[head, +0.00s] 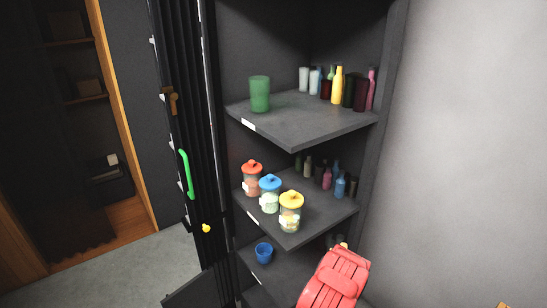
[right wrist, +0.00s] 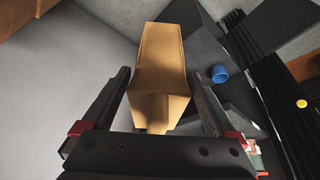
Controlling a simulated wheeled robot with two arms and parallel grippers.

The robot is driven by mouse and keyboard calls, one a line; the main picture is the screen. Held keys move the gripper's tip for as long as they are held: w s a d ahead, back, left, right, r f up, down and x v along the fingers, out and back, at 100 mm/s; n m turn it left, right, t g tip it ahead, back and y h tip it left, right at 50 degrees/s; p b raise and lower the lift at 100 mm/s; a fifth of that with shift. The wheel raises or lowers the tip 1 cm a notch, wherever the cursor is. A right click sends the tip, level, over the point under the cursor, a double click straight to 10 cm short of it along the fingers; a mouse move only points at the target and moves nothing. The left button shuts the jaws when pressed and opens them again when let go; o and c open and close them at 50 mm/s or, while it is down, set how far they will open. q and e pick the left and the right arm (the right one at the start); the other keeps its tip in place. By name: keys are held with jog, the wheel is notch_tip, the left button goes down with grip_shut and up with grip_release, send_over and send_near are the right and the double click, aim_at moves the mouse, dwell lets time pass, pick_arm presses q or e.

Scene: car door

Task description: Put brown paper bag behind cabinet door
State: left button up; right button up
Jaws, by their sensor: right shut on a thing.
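The brown paper bag (right wrist: 162,45) is between the fingers of my right gripper (right wrist: 161,74) in the right wrist view, and the gripper is shut on it. The bag cannot be seen in the head view. The dark slatted cabinet door (head: 202,100) stands open on the left side of the cabinet in the head view. It carries a green handle (head: 186,174). Dark slats also show at the right of the right wrist view (right wrist: 281,84). My red right arm is at the lower right of the head view and hides its gripper. My left gripper is not in view.
The dark cabinet shelves (head: 300,119) hold a green cup (head: 260,94), several bottles and three lidded jars (head: 270,194). A blue cup (head: 264,252) is on the lower shelf. A plain wall (head: 465,130) is at right. Grey floor (head: 130,265) shows left of the door.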

jog(key=n, duration=0.1)
jog(key=n+y, duration=0.1)
jog(key=n, duration=0.1)
jog(key=shift+d+r, duration=0.2)
jog(key=shift+r, duration=0.2)
